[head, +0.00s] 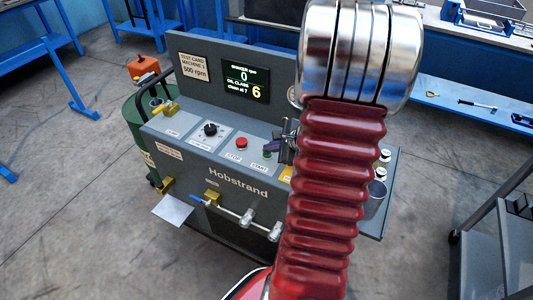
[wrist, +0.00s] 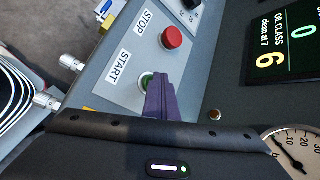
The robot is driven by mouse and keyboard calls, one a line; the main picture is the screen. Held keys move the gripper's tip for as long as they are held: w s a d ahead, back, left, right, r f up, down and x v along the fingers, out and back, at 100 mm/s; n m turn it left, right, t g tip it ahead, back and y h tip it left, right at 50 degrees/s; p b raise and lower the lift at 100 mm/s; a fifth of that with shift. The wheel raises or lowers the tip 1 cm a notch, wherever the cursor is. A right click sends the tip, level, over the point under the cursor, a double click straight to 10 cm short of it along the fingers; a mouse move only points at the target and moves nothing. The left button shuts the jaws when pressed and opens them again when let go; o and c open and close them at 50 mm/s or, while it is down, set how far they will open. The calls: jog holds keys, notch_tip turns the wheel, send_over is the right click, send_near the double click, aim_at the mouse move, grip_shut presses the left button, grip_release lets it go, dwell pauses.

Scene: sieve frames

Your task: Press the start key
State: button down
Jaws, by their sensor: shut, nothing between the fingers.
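The start key (wrist: 146,80) is a round green button in a pale ring beside the START label on the machine's sloping panel. In the wrist view my gripper (wrist: 157,82) shows as shut purple fingers with nothing between them. Their tips lie over the key and hide part of it. I cannot tell whether they touch it or hover just above. In the head view the key (head: 267,154) shows small and green, with my gripper (head: 275,147) right at it. The display (head: 245,83) reads 0 rpm, oil class 6, clean at 7.
The red stop button (head: 241,143) sits close by, left of the start key, with a black knob (head: 210,129) further left. A pressure gauge (wrist: 291,150) is near my wrist. Pipes and valves (head: 236,213) stick out from the machine's front. A grey cart (head: 490,235) stands at right.

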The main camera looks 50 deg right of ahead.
aim_at(270, 155)
jog(key=shift+r, duration=0.8)
jog(key=shift+r, duration=2.5)
